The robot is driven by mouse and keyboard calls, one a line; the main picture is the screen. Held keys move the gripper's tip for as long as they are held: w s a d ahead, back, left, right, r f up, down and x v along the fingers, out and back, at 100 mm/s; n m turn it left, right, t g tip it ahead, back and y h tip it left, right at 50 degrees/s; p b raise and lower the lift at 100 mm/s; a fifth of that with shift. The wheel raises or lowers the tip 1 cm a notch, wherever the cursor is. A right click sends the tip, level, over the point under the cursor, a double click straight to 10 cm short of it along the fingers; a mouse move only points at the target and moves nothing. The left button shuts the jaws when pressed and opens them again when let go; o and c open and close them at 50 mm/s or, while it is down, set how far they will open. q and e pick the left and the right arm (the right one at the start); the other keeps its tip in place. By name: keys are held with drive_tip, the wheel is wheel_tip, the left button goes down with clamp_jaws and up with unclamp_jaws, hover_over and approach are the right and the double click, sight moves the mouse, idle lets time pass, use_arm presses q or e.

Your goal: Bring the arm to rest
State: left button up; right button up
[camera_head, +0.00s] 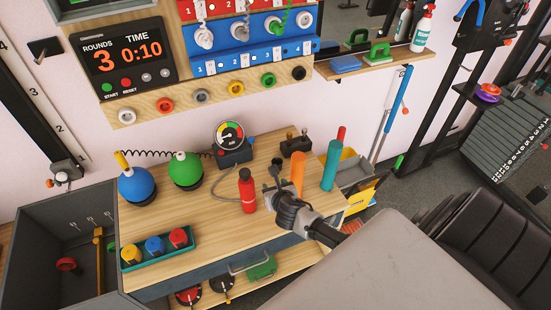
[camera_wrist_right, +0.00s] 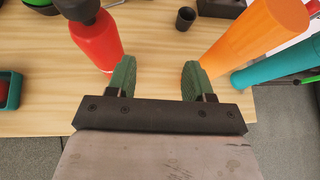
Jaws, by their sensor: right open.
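My right gripper (camera_head: 274,184) is over the right part of the wooden workbench (camera_head: 215,230), with its arm coming in from the lower right. In the right wrist view its two green-padded fingers (camera_wrist_right: 157,78) stand apart with nothing between them. A red bottle (camera_head: 247,190) stands just left of the gripper; it also shows beside the left finger in the wrist view (camera_wrist_right: 97,42). An orange cylinder (camera_head: 297,172) stands to the right of the fingers and shows beside the right finger in the wrist view (camera_wrist_right: 258,35). My left gripper is not in view.
A teal cylinder (camera_head: 330,170) stands at the bench's right end. A gauge (camera_head: 230,136) and a dark device (camera_head: 296,145) are at the back. Blue (camera_head: 136,188) and green (camera_head: 186,173) balls and a teal tray (camera_head: 158,249) are left. The bench's middle front is clear.

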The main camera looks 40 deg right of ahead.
use_arm(q)
drive_tip(key=shift+s, duration=0.25)
use_arm(e)
drive_tip(key=s+a+f+m+g+y, duration=0.1)
drive_tip(key=s+a+f+m+g, duration=0.15)
drive_tip(key=s+f+m, duration=0.6)
drive_tip(key=s+a+f+m+g+y, duration=0.1)
drive_tip(key=s+f+m+g, duration=0.3)
drive_tip(key=s+f, duration=0.65)
use_arm(q)
drive_tip(key=shift+a, duration=0.1)
use_arm(e)
drive_tip(key=s+a+f+m+g, duration=0.1)
drive_tip(key=s+a+f+m, duration=0.1)
drive_tip(key=s+m, duration=0.3)
drive_tip(key=s+a+f+m+g+y, duration=0.1)
drive_tip(key=s+a+f+m, duration=0.2)
drive_tip(key=s, duration=0.8)
drive_tip(key=s+a+f+m+g+y, duration=0.1)
drive_tip(key=s+a+f+m+g, duration=0.1)
drive_tip(key=s+f+m, duration=0.4)
drive_tip(key=s+m, duration=0.2)
drive_tip(key=m, duration=0.1)
drive_tip(key=shift+a, duration=0.2)
